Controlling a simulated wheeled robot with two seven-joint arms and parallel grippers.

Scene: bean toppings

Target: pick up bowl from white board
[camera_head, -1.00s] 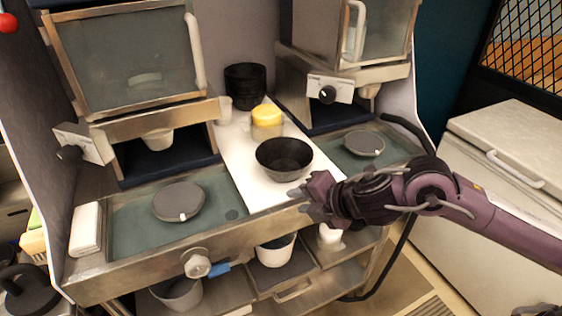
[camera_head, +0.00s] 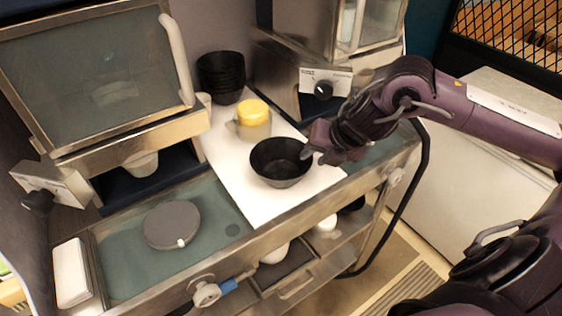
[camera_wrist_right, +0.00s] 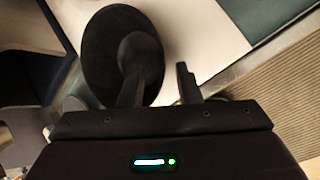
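A black bowl (camera_head: 280,164) stands upright on the white board (camera_head: 228,165), near the front of the counter. It also shows in the right wrist view as a dark round shape (camera_wrist_right: 99,50). My right gripper (camera_head: 318,150) is at the bowl's right rim in the head view. In the right wrist view its two fingers (camera_wrist_right: 158,88) are apart. One finger overlaps the bowl and the other lies outside it over the board. I cannot tell whether either finger touches the rim. My left gripper is not in view.
A yellow-lidded container (camera_head: 253,120) stands behind the bowl, and a stack of black bowls (camera_head: 221,76) is farther back. A round grey lid (camera_head: 172,224) lies on the left teal surface. A machine with a knob (camera_head: 323,88) stands close behind my right gripper.

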